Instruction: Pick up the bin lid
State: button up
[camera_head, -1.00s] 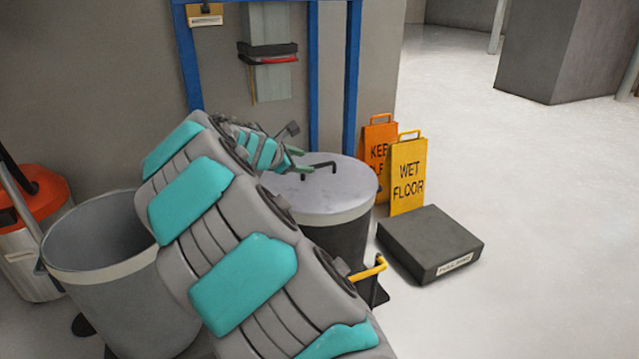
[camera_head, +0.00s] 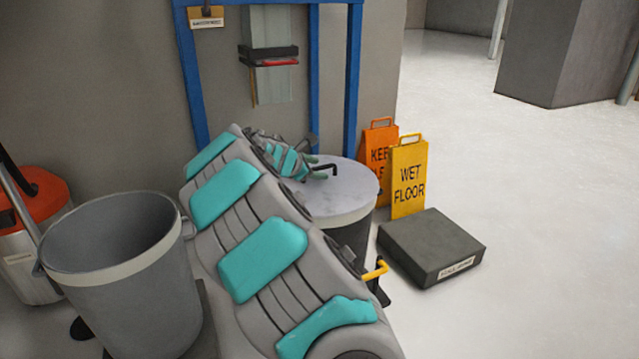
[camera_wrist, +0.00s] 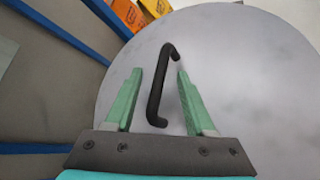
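The bin lid (camera_head: 345,197) is a round, pale grey disc on top of a dark bin with a light band, right of my arm in the head view. It fills much of the wrist view (camera_wrist: 235,75). Its black bar handle (camera_wrist: 157,90) stands between the two green fingers of my gripper (camera_wrist: 156,85) in the wrist view. The fingers are apart, with a gap on each side of the handle. In the head view my gripper (camera_head: 310,168) is low over the lid, and my arm hides the lid's left part.
An open grey bucket (camera_head: 120,270) stands left of my arm. A blue frame (camera_head: 353,80) rises behind the lid. A yellow wet floor sign (camera_head: 408,178), an orange sign (camera_head: 379,135) and a dark box (camera_head: 430,245) stand to the right. Floor beyond them is clear.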

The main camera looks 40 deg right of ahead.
grip_shut()
dwell(1.2)
